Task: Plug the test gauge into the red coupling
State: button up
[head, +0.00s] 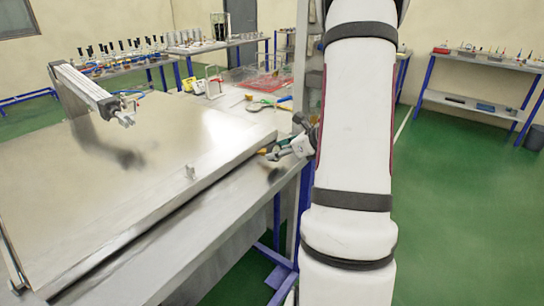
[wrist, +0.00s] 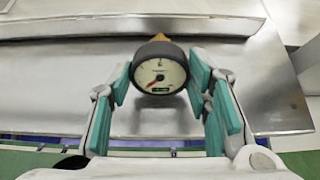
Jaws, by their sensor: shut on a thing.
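My gripper (wrist: 160,74) is shut on the test gauge (wrist: 158,72), which sits between its teal finger pads. The gauge has a dark rim and a pale round dial facing the wrist camera. A brass-coloured fitting (wrist: 160,37) shows at its far side, pointing away from my gripper. In the head view my gripper (head: 290,148) is at the right edge of the bench, beside the large metal lid, and my arm partly hides it. I cannot make out the red coupling in either view.
The broad metal lid (head: 120,180) covers much of the bench, with a gap under its front edge. A pneumatic cylinder (head: 85,85) reaches over its far left. Loose tools (head: 265,104) lie behind it. Green floor (head: 450,200) is clear at the right.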

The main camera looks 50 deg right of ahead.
jog(key=shift+r+p, duration=1.3)
jog(key=shift+r, duration=1)
